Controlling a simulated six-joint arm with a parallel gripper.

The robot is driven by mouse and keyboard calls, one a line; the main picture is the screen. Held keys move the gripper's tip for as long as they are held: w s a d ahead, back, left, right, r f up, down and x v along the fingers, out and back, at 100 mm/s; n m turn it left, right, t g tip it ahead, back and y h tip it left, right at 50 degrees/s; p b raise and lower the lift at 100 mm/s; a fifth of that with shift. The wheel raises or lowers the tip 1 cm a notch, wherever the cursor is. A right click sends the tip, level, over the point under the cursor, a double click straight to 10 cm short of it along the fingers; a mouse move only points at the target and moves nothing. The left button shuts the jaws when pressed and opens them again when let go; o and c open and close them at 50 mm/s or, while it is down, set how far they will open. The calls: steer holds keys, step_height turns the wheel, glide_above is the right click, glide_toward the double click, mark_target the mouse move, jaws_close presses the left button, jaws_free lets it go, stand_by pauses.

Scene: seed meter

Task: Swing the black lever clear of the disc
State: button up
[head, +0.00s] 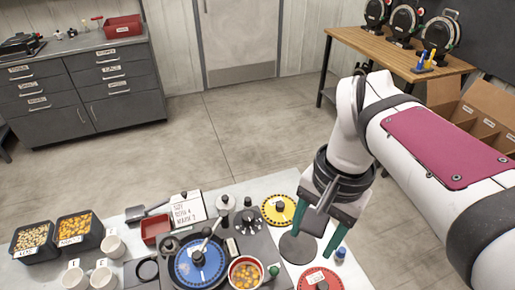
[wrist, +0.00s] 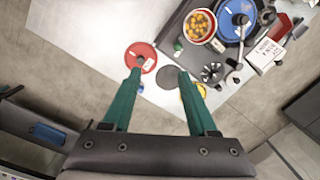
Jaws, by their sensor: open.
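The blue disc (head: 187,270) lies on the dark machine at the front centre of the head view; it also shows at the top of the wrist view (wrist: 229,31). A small dark piece (head: 198,258) sits over the disc's middle, with a pale arm reaching up and right from it. I cannot tell for sure whether this is the black lever. My gripper (head: 319,228) has green fingers, spread apart and empty, to the right of the machine and well away from the disc. The wrist view shows both fingers (wrist: 158,76) with nothing between them.
A red bowl of orange seeds (head: 259,264) stands right of the blue disc. A yellow disc (head: 270,213) and a red disc (head: 307,273) lie nearby. A white card (head: 188,208), cups (head: 103,278) and seed bins (head: 78,243) stand left. Open floor lies beyond the table.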

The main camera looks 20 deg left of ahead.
steer(key=w+a+r+n, duration=0.1)
steer(key=w+a, duration=0.2)
steer(key=a, duration=0.6)
steer(key=n, duration=0.2)
glide_above(206, 228)
steer(key=shift+t+h, duration=0.3)
steer(key=shift+h, duration=0.1)
step_height(206, 228, down, 16)
steer(key=shift+s+r, duration=0.1)
jaws_close()
